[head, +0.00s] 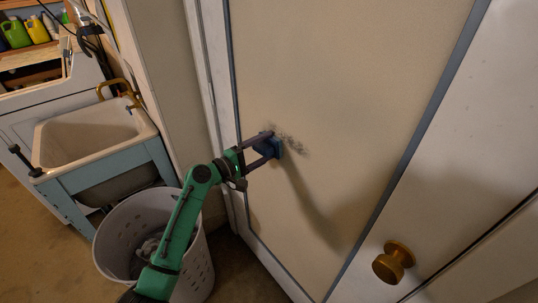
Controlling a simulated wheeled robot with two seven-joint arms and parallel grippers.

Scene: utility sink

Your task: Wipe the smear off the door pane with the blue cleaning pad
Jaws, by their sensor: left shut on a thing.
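The door pane (350,90) is a large beige panel with a blue-grey edge strip, set in a white door. A dark speckled smear (293,141) shows on its left part. My left gripper (267,144) is shut on the blue cleaning pad (274,149). The pad is at the pane, right at the left end of the smear, and may hide part of it. Whether the pad touches the pane I cannot tell for sure. My right gripper is not in view.
A brass knob (394,262) sticks out at the lower right of the door. A utility sink (92,137) on a blue frame stands at the left. A white perforated basket (201,272) stands below my left arm. Bottles (38,29) stand on a shelf at upper left.

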